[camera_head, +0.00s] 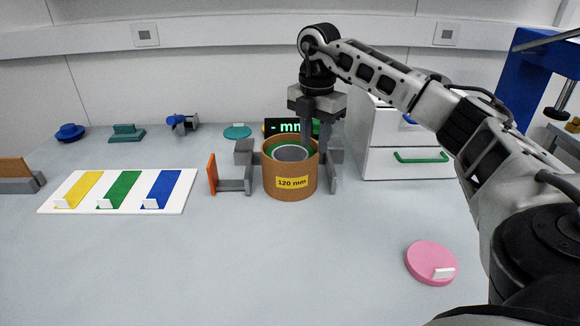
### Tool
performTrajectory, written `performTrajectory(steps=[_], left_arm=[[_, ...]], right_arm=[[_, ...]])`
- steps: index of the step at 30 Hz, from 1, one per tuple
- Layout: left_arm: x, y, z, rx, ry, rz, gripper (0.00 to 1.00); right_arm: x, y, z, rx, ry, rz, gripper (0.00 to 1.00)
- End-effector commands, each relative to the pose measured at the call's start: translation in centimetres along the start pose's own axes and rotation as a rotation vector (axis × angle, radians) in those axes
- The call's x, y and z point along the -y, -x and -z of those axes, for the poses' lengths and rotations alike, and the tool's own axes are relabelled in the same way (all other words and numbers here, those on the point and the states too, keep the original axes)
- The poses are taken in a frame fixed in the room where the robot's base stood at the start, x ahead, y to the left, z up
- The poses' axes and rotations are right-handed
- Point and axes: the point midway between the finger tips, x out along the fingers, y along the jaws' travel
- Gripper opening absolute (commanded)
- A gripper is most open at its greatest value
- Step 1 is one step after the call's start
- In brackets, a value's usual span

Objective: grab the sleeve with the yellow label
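The sleeve is a brown cylinder (274,187) with a yellow label (292,183) reading "120 mm". It stands upright on the bench between grey brackets, with a green ring and a grey ring (290,153) showing inside its mouth. My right gripper (315,144) points down at the sleeve's right rear rim. Its fingers are a little apart, one seemingly inside the mouth and the other near the outer side. Whether they touch the sleeve wall is hard to see. My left gripper is out of view.
An orange plate (212,173) stands left of the sleeve. A white board (182,205) with yellow, green and blue strips lies further left. A dark display (269,127) and a white drawer unit (410,145) are behind. A pink disc (425,258) lies front right.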

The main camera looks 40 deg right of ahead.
Motion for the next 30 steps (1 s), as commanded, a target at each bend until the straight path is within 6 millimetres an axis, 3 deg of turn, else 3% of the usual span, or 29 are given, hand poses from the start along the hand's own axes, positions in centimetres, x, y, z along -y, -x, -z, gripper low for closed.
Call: performTrajectory(steps=[6, 15, 18, 19, 30], left_arm=[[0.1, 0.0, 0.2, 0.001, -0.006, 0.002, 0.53], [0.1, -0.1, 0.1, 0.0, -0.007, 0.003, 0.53], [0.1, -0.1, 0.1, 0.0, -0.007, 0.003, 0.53], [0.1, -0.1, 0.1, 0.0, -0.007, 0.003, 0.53], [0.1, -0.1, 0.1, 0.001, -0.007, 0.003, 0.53]], right_arm=[[0.1, -3.1, 0.3, 0.0, 0.0, 0.003, 0.3], [0.1, -3.6, 0.3, 0.0, 0.0, 0.0, 0.3], [0.1, -3.5, 0.3, 0.0, 0.0, 0.001, 0.02], [0.1, -3.5, 0.3, 0.0, 0.0, 0.0, 0.0], [0.0, -3.4, 0.3, 0.0, 0.0, -0.001, 0.0]])
